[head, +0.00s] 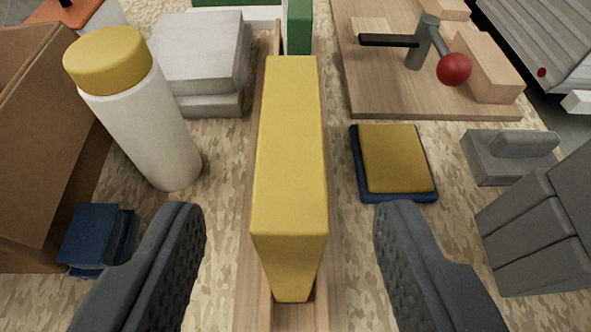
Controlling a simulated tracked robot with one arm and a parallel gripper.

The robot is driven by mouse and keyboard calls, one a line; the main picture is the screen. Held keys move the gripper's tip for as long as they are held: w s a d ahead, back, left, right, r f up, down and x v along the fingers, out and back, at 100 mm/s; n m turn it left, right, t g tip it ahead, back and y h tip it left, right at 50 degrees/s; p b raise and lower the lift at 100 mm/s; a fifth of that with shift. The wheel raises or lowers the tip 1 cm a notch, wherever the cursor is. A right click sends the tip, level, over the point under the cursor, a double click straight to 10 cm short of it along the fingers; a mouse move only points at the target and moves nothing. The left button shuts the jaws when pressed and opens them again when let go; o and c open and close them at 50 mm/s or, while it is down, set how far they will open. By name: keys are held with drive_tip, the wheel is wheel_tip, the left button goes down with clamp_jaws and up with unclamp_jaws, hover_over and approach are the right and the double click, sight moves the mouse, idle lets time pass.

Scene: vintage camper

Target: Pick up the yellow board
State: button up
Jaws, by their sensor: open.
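The yellow board (288,150) is a tall, narrow block standing on edge in the middle of the head view. It stands in a light wooden holder (250,290) with low strips along both sides. My gripper (290,230) is open, with one dark finger at the lower left and one at the lower right. The board lies between the two fingers in the picture, with a gap on each side. I see no contact between the fingers and the board. The board's far lower part is hidden behind its own top.
A white bottle with a yellow cap (140,115) and grey blocks (198,60) stand left. A blue object (97,238) lies near a brown box (40,130). Right are a yellow-and-blue pad (394,160), a wooden board with a red-knobbed lever (375,85) and grey blocks (540,235).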

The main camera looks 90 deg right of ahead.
sight(290, 155)
drive_tip(key=shift+p+x, duration=0.55)
drive_tip(key=shift+x, duration=3)
clamp_jaws()
